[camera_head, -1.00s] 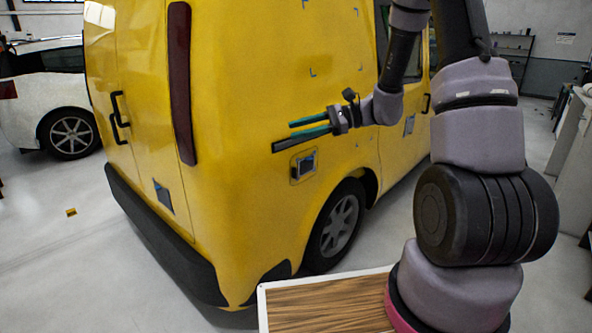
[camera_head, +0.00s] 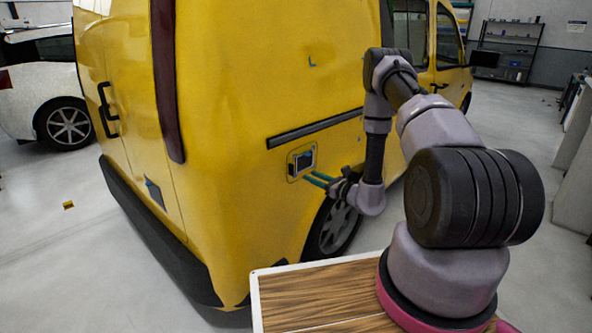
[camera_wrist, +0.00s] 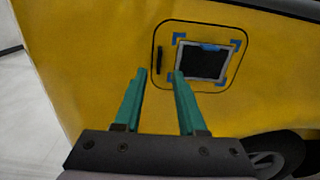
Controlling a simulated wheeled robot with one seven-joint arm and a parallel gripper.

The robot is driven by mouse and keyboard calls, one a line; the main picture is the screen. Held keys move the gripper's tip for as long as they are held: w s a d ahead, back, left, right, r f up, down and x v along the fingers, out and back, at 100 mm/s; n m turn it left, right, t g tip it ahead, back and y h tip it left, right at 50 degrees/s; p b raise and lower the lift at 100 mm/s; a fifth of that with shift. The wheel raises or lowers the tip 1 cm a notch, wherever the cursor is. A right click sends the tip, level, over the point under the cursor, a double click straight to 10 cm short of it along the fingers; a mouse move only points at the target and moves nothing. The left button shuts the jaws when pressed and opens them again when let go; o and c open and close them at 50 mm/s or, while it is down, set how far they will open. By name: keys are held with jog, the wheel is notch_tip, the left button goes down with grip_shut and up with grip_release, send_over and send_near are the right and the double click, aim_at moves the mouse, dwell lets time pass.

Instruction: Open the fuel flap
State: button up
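The fuel flap (camera_head: 301,160) is a rounded square panel on the yellow van's side, above the rear wheel. It looks shut in both views. In the wrist view the flap (camera_wrist: 184,84) has a dark outline, a grey-and-dark plate with blue corner marks (camera_wrist: 203,63), and a narrow dark slot (camera_wrist: 159,57) at its left. My gripper (camera_head: 305,176) is just below and right of the flap in the head view. In the wrist view its two green fingers (camera_wrist: 160,74) are apart with nothing between them, pointing at the flap's left part. Whether they touch it cannot be told.
The yellow van (camera_head: 235,210) fills the middle, with a dark side strip (camera_head: 315,130) above the flap and a rear wheel (camera_head: 335,228) below. A white car (camera_head: 40,90) is at the left. Grey floor is open at the left.

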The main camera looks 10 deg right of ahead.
jog(key=x, duration=0.8)
jog(key=shift+w+a, duration=0.15)
jog(key=shift+w, duration=0.05)
grip_shut()
dwell(1.1)
